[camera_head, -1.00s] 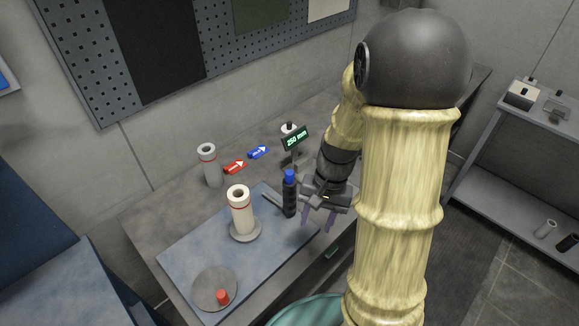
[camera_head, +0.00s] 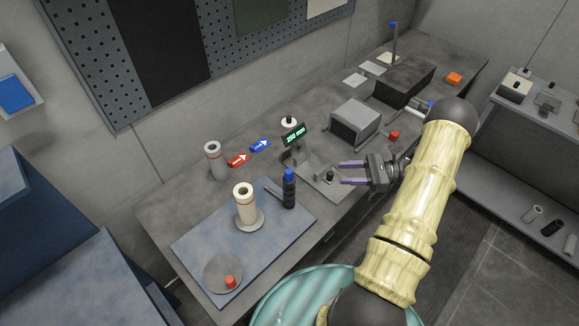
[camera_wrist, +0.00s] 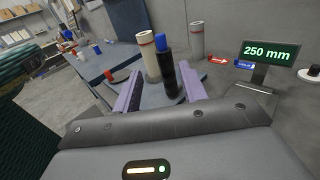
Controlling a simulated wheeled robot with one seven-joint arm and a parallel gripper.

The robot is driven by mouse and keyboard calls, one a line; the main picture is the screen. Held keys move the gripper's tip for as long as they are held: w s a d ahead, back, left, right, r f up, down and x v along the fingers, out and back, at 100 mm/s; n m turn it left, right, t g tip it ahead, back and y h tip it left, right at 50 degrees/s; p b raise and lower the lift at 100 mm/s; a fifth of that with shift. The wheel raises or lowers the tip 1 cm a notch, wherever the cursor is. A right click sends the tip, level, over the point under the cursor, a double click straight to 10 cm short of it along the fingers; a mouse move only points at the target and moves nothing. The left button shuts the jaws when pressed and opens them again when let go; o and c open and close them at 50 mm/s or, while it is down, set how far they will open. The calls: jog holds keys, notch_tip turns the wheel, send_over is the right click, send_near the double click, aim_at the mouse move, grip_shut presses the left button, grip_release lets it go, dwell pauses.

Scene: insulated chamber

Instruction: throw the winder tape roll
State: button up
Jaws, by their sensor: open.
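A pale roll with a red band (camera_head: 244,209) stands upright on a round base on the blue mat; it also shows in the wrist view (camera_wrist: 150,58). A greyer roll with a red band (camera_head: 216,163) stands behind the mat. A small white spool-like piece with a dark centre (camera_head: 289,123) is behind the display. I cannot tell which of these is the winder tape roll. My gripper (camera_head: 343,173) is open and empty, its purple fingers pointing left, right of the mat and apart from the rolls. In the wrist view, a black bottle with a blue cap (camera_wrist: 168,78) appears between the fingers.
The black bottle (camera_head: 289,191) stands at the mat's right edge. A display reading 250 mm (camera_head: 293,135) stands beyond it, beside red (camera_head: 238,160) and blue (camera_head: 260,146) arrow markers. A grey box (camera_head: 354,122) is farther right. A disc with a red knob (camera_head: 223,273) is at the mat's front.

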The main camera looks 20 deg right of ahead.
aim_at(289, 171)
dwell(0.3)
jog(key=p+x, duration=0.8)
jog(key=x, duration=0.9)
jog(key=shift+w+a, duration=0.15)
jog(key=shift+a, duration=0.1)
grip_shut()
